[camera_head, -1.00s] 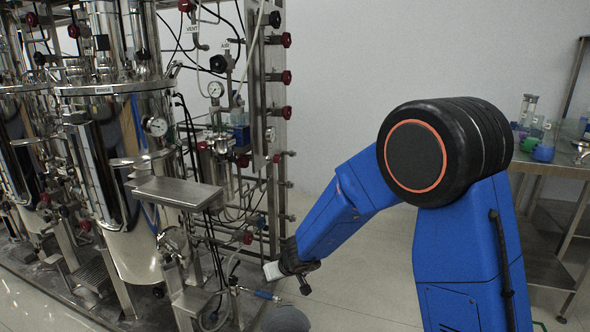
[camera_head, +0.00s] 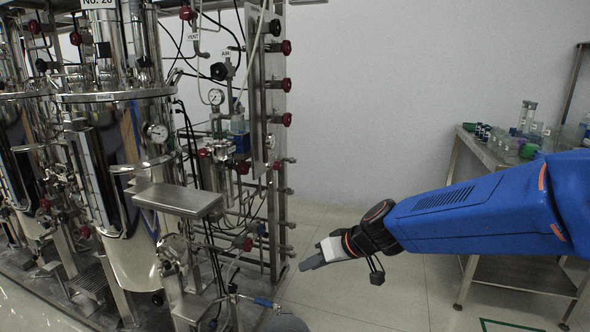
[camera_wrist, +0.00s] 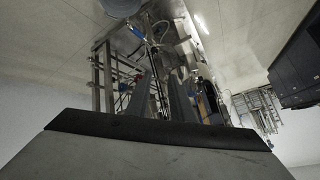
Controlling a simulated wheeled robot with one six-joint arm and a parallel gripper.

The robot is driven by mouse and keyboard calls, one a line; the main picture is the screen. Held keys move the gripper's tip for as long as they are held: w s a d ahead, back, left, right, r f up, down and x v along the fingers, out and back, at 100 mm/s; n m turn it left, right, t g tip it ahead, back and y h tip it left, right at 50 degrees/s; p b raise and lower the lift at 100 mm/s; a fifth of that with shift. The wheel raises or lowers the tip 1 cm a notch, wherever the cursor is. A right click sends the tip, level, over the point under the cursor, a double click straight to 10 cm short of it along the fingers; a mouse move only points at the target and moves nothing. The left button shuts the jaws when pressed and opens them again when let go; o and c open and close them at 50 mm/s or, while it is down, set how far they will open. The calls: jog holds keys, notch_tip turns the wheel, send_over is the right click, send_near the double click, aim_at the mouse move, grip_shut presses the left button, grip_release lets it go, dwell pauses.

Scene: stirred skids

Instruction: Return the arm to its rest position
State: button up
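My arm reaches in from the right edge of the head view, its blue forearm lying nearly level. My gripper (camera_head: 312,262) is at the left end of the arm, with a white body and grey fingers pointing left and slightly down. It hangs in free air to the right of the steel skid frame (camera_head: 274,215). In the wrist view two grey fingers (camera_wrist: 158,100) stand apart with a gap between them, and nothing shows held there.
Steel vessels (camera_head: 122,160) with valves, gauges and hoses fill the left side. A steel table (camera_head: 472,146) with bottles and small containers stands at the right, behind my arm. The floor and white wall between skid and table are clear.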

jog(key=s+d+r+m+h, duration=0.1)
jog(key=s+d+m+h, duration=0.4)
jog(key=s+d, duration=1.9)
jog(key=shift+s+r+g+h, duration=0.25)
jog(key=shift+s+g+h, duration=0.1)
jog(key=shift+h, duration=0.65)
jog(key=shift+d, duration=0.1)
